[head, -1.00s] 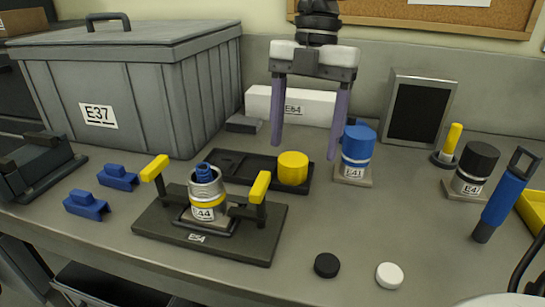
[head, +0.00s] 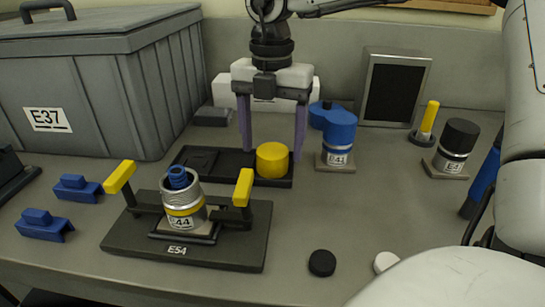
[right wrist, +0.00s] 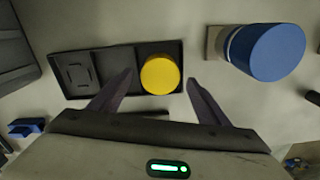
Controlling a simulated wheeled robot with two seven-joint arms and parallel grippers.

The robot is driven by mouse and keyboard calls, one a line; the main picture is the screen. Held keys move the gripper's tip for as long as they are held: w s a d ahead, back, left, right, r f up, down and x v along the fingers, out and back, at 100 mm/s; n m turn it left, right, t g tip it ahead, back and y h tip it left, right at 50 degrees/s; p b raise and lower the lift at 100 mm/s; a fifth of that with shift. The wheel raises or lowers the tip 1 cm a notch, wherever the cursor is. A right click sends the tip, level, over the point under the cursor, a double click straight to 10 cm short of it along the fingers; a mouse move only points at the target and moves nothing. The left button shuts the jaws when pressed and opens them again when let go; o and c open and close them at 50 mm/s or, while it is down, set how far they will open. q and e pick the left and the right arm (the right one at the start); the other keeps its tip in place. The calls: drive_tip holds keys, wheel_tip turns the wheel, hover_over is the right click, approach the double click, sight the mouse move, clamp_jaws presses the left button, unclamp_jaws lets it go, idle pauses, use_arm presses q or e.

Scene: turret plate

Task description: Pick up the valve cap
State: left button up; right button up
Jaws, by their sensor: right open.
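The valve cap, a yellow round cap (head: 272,160), sits in the right end of a black tray (head: 203,160) on the bench. It also shows in the right wrist view (right wrist: 160,75). My right gripper (head: 272,154) is open and points down, with its two purple-grey fingers on either side of the cap. In the right wrist view the fingertips (right wrist: 160,78) flank the cap with a gap on each side, and nothing is held. I cannot tell exactly how high the tips are above the tray. My left gripper is not in view.
A dark plate (head: 180,252) with a steel fitting (head: 184,205) and two yellow-handled clamps stands in front of the tray. A blue-capped cylinder (head: 339,135) stands close to the right. A grey bin (head: 110,95) is at left. Black (head: 322,262) and white discs lie in front.

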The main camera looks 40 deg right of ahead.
drive_tip(key=shift+f, duration=0.45)
drive_tip(key=shift+c, duration=0.6)
drive_tip(key=c, duration=1)
drive_tip(key=shift+r, duration=0.15)
wheel_tip(320, 180, up, 10)
wheel_tip(320, 180, up, 5)
drive_tip(key=p, duration=0.5)
hover_over(271, 151)
drive_tip(key=shift+s, duration=0.1)
